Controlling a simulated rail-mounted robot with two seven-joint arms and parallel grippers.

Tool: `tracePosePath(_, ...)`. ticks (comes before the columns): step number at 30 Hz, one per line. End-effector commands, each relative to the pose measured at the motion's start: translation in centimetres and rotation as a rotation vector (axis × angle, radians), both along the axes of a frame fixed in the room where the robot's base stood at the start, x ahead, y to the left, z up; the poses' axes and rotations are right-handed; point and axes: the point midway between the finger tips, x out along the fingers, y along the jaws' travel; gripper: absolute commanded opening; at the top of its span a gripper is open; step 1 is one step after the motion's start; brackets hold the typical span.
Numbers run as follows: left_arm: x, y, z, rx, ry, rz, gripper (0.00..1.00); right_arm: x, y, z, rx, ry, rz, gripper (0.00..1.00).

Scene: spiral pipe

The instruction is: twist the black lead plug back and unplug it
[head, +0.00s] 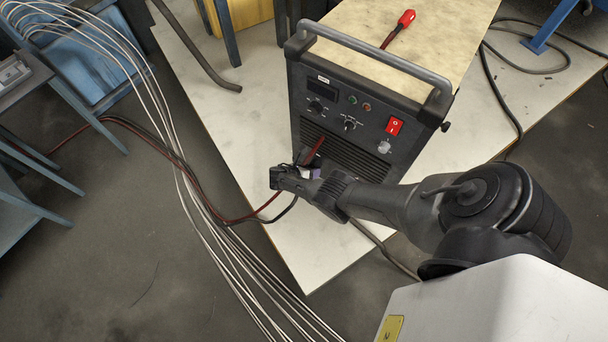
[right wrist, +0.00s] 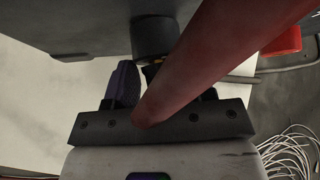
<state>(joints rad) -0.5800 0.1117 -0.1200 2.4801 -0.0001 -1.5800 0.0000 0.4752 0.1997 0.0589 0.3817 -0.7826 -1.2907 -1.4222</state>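The dark welding machine (head: 335,105) stands on a pale board, its front panel facing me. My right gripper (head: 308,172) is at the lower left of that panel, by the leads. In the right wrist view, a black cylindrical part (right wrist: 152,38), which looks like the black lead plug, sits against the machine. My right gripper (right wrist: 160,80) is just short of it; its left finger is left of the plug. A thick red lead (right wrist: 205,60) crosses close to the camera and hides most of the right finger. The fingers look apart. My left gripper is not in view.
Red and black leads (head: 262,213) run down left from the panel. Several pale cables (head: 190,170) hang on the left. A red-handled tool (head: 405,20) lies on the machine. A red object (right wrist: 285,42) is right of the plug. Blue frames stand at left.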

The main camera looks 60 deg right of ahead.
Motion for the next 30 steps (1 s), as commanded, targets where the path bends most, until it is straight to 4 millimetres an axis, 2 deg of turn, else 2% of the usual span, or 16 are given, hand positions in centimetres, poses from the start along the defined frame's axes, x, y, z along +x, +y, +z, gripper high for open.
tracePosePath(12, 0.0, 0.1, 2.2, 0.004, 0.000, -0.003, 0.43, -0.5, 0.0, 0.0, -0.024, -0.212, 0.000, 0.47)
tracePosePath(20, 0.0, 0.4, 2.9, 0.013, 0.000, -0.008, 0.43, -0.5, 0.0, -0.2, -0.041, -0.360, 0.000, 0.47)
tracePosePath(30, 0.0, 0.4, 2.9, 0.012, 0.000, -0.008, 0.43, -0.5, 0.0, -0.4, -0.043, -0.392, -0.001, 0.47)
